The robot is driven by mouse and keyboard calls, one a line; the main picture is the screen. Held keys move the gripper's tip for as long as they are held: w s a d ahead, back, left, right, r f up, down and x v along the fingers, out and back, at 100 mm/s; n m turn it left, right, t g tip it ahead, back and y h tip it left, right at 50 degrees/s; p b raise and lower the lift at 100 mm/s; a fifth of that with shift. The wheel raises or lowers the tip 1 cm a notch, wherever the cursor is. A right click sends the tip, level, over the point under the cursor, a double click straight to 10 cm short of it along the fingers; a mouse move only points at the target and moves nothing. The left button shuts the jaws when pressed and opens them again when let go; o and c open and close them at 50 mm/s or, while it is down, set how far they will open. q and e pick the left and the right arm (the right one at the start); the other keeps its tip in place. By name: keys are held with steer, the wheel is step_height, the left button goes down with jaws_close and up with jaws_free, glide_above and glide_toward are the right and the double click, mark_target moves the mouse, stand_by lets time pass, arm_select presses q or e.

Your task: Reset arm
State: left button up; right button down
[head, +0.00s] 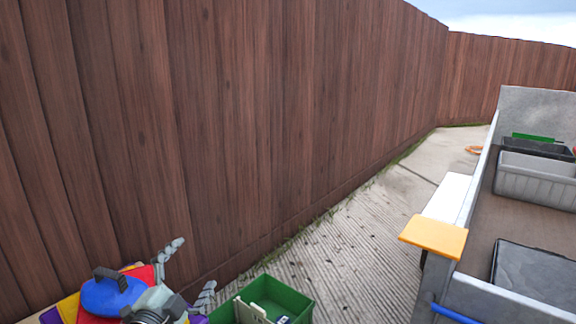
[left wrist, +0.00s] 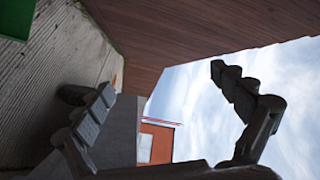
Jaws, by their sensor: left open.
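My left gripper (head: 188,272) is at the lower left of the head view, its two grey fingers spread apart with nothing between them. It hangs in front of the brown wooden fence, beside a green crate. In the left wrist view the fingers of my left gripper (left wrist: 165,105) are wide apart, with fence, sky and an orange and grey structure seen between and beyond them. My right gripper is in neither view.
The green crate (head: 292,291) holds a few items, partly cut off below. A blue-lidded thing (head: 112,296) sits on colourful material at lower left. The brown fence (head: 250,120) runs along the left. A grey truck-like bed (head: 480,235) with bins stands right. Paving between is clear.

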arm_select(q)
steer(key=s+a+f+n+g+y, duration=0.2)
steer(key=s+a+f+n+y, duration=0.1)
steer(key=f, duration=0.3)
steer(key=s+a+f+n+g+y, duration=0.2)
steer(key=s+a+f+n, duration=0.1)
steer(key=f, duration=0.2)
steer(key=s+f+n+g, duration=0.3)
steer(key=s+f+g, duration=0.2)
steer(key=s+f, duration=0.4)
steer(key=s+f+n+g, duration=0.3)
steer(key=s+f, duration=0.6)
steer(key=s, duration=0.6)
steer(key=shift+s+a+n+g+p, duration=0.15)
steer(key=shift+a+n+g+p, duration=0.15)
steer(key=shift+g, duration=0.9)
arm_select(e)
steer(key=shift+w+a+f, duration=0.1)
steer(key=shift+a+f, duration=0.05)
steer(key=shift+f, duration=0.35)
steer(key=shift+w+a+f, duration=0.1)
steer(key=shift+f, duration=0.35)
